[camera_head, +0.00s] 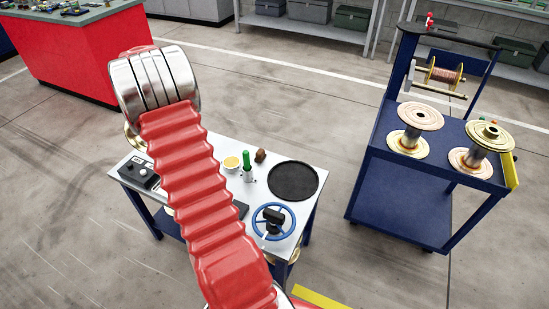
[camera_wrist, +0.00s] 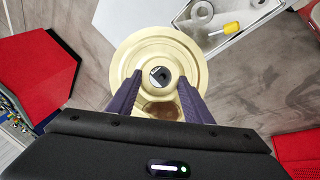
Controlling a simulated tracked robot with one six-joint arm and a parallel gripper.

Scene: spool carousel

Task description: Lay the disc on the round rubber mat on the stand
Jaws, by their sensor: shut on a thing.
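The disc (camera_wrist: 122,66) is pale gold and round, with a hub and a hole at its centre. In the wrist view it sits between the two dark fingers of my gripper (camera_wrist: 160,84), which is shut on its hub. In the head view a gold rim (camera_head: 131,139), seemingly the disc, shows left of my red arm; my arm hides the gripper. The round rubber mat (camera_head: 293,180) is black and bare, on the right part of the white-topped stand (camera_head: 257,189). The disc is left of the mat, apart from it. A corner of the stand shows in the wrist view (camera_wrist: 200,47).
The stand also holds a blue handwheel (camera_head: 273,221), a green-topped item (camera_head: 247,163), a yellow-topped cup (camera_head: 232,163) and a black box (camera_head: 138,172). A blue cart (camera_head: 400,195) with spools stands right. A red cabinet (camera_head: 90,55) is at the back left.

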